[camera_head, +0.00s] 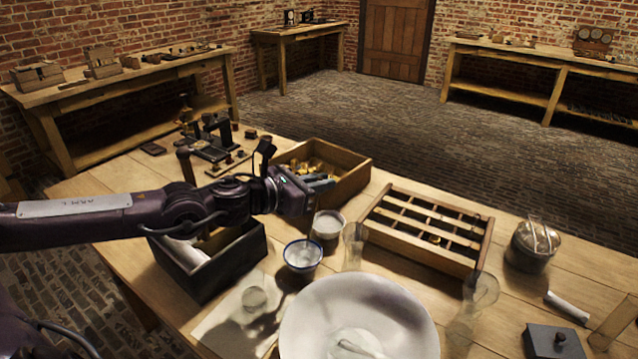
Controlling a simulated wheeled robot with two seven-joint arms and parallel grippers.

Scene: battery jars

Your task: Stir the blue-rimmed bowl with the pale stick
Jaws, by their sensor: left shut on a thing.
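The blue-rimmed bowl (302,257) is a small white bowl with a dark blue rim, upright on the table, with something pale inside. My left gripper (322,184) is above and behind it, in front of the wooden box, with its jaws pointing right. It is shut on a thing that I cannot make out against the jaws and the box. I cannot identify the pale stick for certain; a short white rod (567,307) lies on the table at the right. My right gripper is not in view.
A large white basin (358,300) stands at the front. Close to the bowl are a pale-filled jar (328,224), a clear glass vessel (354,246) and a black box (208,278). A wooden box (350,178) and a divided tray (410,252) stand behind.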

